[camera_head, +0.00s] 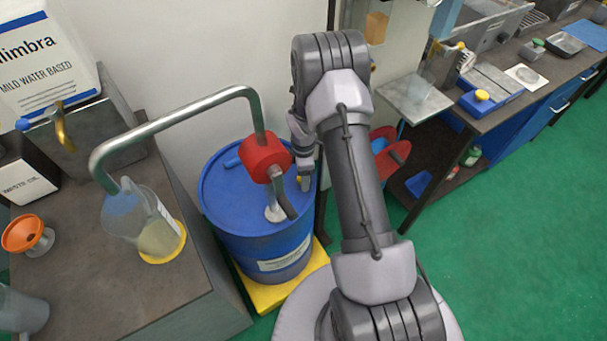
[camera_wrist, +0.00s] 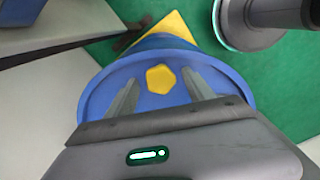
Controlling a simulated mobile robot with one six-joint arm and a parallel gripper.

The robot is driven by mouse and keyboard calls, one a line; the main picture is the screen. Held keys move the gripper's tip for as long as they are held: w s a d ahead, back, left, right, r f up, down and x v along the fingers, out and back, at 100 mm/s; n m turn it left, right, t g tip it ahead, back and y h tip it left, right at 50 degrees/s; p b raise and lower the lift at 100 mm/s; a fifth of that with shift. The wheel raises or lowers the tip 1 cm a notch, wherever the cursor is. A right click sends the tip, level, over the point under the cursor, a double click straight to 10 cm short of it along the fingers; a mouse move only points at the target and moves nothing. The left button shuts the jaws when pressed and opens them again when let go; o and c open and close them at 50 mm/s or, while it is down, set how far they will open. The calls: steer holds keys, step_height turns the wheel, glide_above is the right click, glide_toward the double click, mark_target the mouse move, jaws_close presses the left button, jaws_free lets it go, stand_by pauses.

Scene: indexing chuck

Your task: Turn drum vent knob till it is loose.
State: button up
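The blue drum (camera_head: 262,235) stands on a yellow base beside the bench. In the wrist view its round blue top (camera_wrist: 100,100) fills the middle. The yellow vent knob (camera_wrist: 160,79) shows there as a faceted cap on the drum top. In the head view a small part of the knob (camera_head: 304,184) shows near the drum's right rim. My gripper (camera_wrist: 159,75) is open, with one finger to each side of the knob and gaps between. In the head view my gripper (camera_head: 304,172) is over the drum's right side. I cannot tell how far the fingertips are above the lid.
A red pump (camera_head: 264,158) with a grey handle stands on the drum, close left of my gripper. Its bent pipe (camera_head: 175,122) reaches over the bench to a clear jug (camera_head: 150,225). A wall is behind. Green floor (camera_head: 520,240) is open at right.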

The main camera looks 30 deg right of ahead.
step_height(320, 180, up, 17)
steer(key=p, duration=0.5)
steer(key=shift+r, duration=0.2)
